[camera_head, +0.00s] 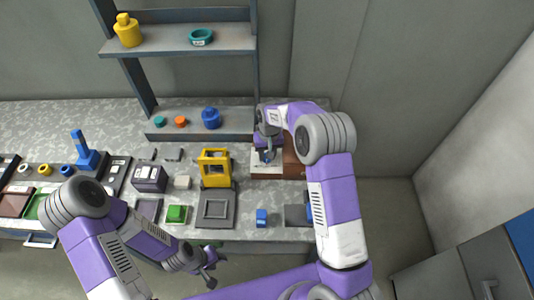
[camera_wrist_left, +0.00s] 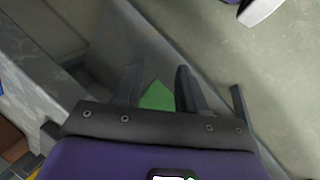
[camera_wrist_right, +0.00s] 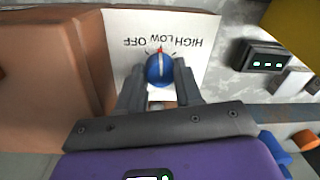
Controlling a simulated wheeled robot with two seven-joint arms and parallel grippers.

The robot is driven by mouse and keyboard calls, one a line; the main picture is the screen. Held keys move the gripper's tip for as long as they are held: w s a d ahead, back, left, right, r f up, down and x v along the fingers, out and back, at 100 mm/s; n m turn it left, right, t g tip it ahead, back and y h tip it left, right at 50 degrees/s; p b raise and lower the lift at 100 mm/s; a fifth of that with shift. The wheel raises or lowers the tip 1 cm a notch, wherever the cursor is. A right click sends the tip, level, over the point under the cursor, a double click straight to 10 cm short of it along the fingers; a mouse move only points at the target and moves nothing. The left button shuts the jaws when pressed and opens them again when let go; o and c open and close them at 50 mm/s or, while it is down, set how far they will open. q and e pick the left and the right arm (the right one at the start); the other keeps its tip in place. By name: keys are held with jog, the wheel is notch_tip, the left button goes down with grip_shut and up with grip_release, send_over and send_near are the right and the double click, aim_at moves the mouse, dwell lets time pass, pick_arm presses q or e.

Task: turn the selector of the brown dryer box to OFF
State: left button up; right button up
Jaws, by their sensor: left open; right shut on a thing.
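The brown dryer box (camera_head: 292,158) stands at the right end of the bench, partly hidden by my right arm. In the right wrist view its brown side (camera_wrist_right: 50,65) is beside a white panel (camera_wrist_right: 120,20) lettered HIGH, LOW and OFF, seen upside down with OFF at left. The blue selector knob (camera_wrist_right: 159,69) has a pale line and red tip directed at about LOW. My right gripper (camera_wrist_right: 160,88) is shut on the knob, one finger each side. My left gripper (camera_head: 208,268) is open and empty, low in front of the bench; it also shows in its wrist view (camera_wrist_left: 158,80).
A yellow frame-like device (camera_head: 215,167) stands left of the dryer box. A dark device with lit green marks (camera_wrist_right: 264,57) is near the panel. A blue block (camera_head: 262,217) lies near the bench's front edge. A shelf (camera_head: 190,40) rises behind.

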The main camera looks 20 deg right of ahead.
jog(key=n, duration=0.4)
jog(key=shift+n, duration=0.3)
jog(key=shift+w+n, duration=0.1)
jog(key=shift+n, duration=1.8)
jog(key=o, duration=1)
jog(key=shift+o, duration=0.2)
notch_tip(320, 180, up, 8)
jog(key=shift+w+d+f+p, duration=0.1)
jog(key=shift+f+p, duration=0.1)
jog(key=shift+p, duration=0.45)
